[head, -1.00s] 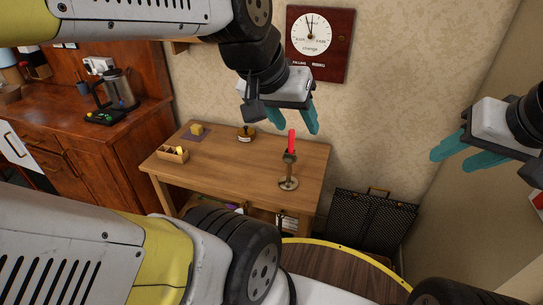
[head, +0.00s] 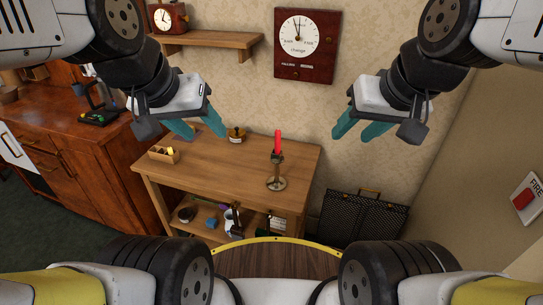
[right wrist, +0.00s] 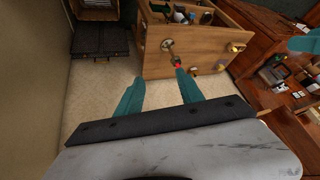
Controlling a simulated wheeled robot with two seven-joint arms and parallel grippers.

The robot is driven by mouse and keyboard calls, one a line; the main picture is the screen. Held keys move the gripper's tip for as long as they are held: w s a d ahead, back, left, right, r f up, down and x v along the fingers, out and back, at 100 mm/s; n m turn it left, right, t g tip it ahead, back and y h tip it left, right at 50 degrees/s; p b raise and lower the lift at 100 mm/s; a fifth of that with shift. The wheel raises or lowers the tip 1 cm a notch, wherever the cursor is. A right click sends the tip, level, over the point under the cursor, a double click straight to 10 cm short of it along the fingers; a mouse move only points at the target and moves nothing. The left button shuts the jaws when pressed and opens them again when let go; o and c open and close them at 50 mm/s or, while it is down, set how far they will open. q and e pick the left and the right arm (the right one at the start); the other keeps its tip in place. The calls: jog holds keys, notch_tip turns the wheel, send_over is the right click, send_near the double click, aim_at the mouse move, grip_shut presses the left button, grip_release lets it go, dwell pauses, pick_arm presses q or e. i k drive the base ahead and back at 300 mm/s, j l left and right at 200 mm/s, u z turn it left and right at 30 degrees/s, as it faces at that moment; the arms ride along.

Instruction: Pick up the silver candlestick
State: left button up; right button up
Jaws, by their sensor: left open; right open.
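My left gripper (head: 209,136) is open and empty, in the air to the left of the candlestick. My right gripper (head: 349,137) is open and empty, to the right of it and apart from it.
A black case (head: 362,217) stands on the floor to the right. A wall shelf (head: 208,39) holds a clock (head: 168,18).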

aim_at(276, 184)
jog(key=k+l+u, duration=0.2)
jog(key=l+u, duration=0.15)
jog(key=k+l+u, duration=0.2)
jog(key=l+u, duration=0.4)
jog(key=l, duration=0.1)
